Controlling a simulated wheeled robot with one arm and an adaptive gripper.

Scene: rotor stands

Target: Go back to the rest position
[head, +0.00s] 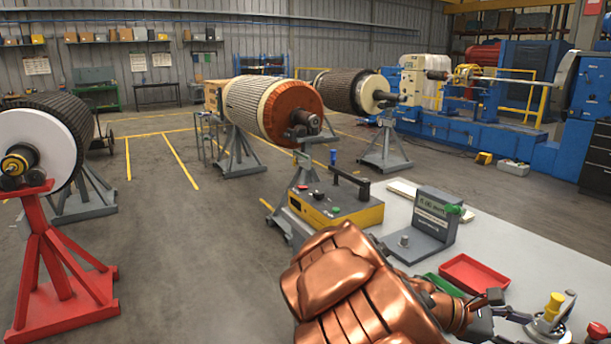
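My copper-coloured arm fills the bottom middle of the head view, over the near edge of a light grey worktable (520,240). My gripper (503,312) is at the lower right, seen as small dark parts beyond the copper wrist. It is low over the right part of the table, just left of a yellow-capped item (553,306). The fingers are small and partly hidden, so I cannot tell whether they are open or hold anything, or whether they touch the yellow-capped item.
A red tray (474,273), a partly covered green tray (440,283), a grey device with a label plate (434,215) and a yellow-black box with a handle (337,207) are on the table. Large rotors (262,105) rest on floor stands, one red (62,280). Open floor lies left.

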